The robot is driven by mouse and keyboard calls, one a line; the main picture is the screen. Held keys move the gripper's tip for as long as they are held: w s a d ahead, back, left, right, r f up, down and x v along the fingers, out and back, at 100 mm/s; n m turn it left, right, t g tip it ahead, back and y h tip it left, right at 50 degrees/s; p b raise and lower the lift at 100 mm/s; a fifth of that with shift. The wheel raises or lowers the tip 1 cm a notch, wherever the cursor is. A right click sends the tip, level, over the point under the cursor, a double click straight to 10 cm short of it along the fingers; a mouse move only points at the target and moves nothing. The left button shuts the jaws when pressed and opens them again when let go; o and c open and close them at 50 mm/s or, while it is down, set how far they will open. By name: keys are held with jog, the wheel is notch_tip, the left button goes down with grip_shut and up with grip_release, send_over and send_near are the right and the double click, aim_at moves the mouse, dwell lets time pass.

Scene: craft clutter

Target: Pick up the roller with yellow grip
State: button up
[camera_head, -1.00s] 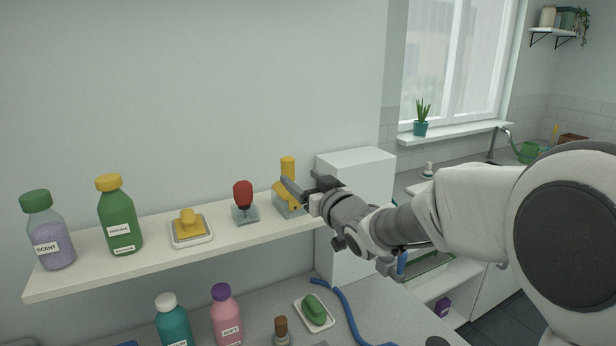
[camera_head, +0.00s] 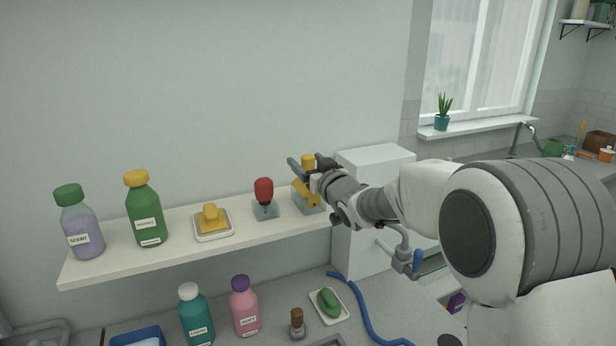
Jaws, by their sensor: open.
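A yellow upright grip (camera_head: 308,160) stands at the right end of the white shelf, above a clear, greyish block-like base. A slanted yellow piece (camera_head: 304,190) shows just below it. My gripper hides much of this item, so I cannot tell its full shape or whether it is the roller. My gripper (camera_head: 306,171) is open, with its dark fingers pointing at the yellow grip from the right and front. One finger shows left of the grip and one right of it. I cannot tell whether they touch it.
A red-handled item (camera_head: 264,191) stands close on the left. Further left on the shelf (camera_head: 165,254) are a yellow soap-like piece (camera_head: 211,213), a green bottle (camera_head: 146,214) and a purple-filled bottle (camera_head: 82,228). A white cabinet (camera_head: 375,158) stands right behind my gripper.

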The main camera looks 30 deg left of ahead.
jog(key=shift+c, duration=0.3)
grip_shut()
jog(key=shift+r, duration=0.1)
